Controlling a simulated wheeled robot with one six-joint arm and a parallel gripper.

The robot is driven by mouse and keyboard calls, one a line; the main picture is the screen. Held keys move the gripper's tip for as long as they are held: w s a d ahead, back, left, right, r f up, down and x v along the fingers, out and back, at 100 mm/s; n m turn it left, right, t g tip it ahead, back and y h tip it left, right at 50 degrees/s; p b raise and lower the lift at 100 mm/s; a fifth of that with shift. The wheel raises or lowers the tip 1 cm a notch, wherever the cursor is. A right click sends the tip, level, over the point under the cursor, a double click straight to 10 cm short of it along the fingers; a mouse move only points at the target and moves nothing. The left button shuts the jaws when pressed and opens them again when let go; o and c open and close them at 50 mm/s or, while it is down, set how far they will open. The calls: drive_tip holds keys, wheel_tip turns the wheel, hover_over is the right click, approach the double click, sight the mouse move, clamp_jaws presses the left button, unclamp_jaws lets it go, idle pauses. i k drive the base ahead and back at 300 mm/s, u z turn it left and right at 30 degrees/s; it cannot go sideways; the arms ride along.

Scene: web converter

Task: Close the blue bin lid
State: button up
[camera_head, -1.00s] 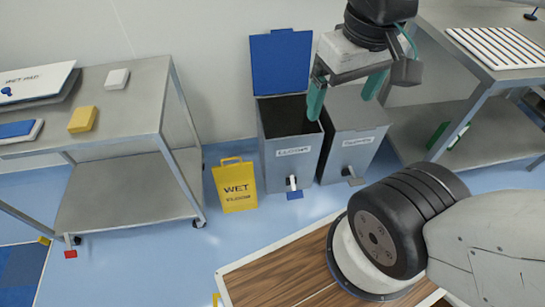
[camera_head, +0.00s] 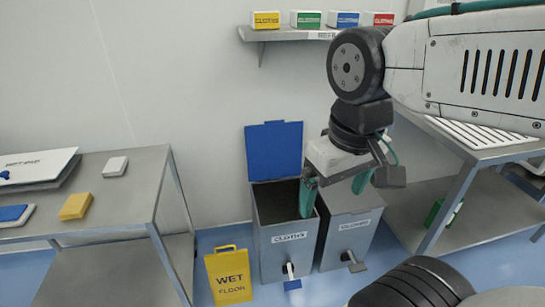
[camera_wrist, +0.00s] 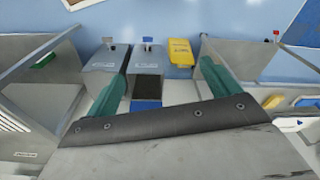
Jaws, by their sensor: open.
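The blue bin lid (camera_head: 274,150) stands upright and open against the wall, behind a grey bin (camera_head: 285,244) with a cloths label and a blue pedal. The bin's dark opening shows in front of the lid. In the wrist view the blue lid (camera_wrist: 146,105) is partly hidden behind my gripper's edge, and its bin (camera_wrist: 147,60) lies between the fingers. My gripper (camera_head: 335,192) is open and empty, with green fingers pointing down. In the head view it is above and right of the bin opening, in front of the neighbouring bin; contact cannot be told.
A second grey bin (camera_head: 349,232) with a grey lid, shut, stands right beside. A yellow wet floor sign (camera_head: 229,277) stands to the left. Steel tables flank both sides, left (camera_head: 140,190) and right (camera_head: 425,240). A wall shelf (camera_head: 290,33) with boxes is above.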

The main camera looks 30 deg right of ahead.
sight(274, 148)
drive_tip(key=z, duration=0.45)
drive_tip(key=i, duration=1.05)
drive_tip(key=u, duration=0.3)
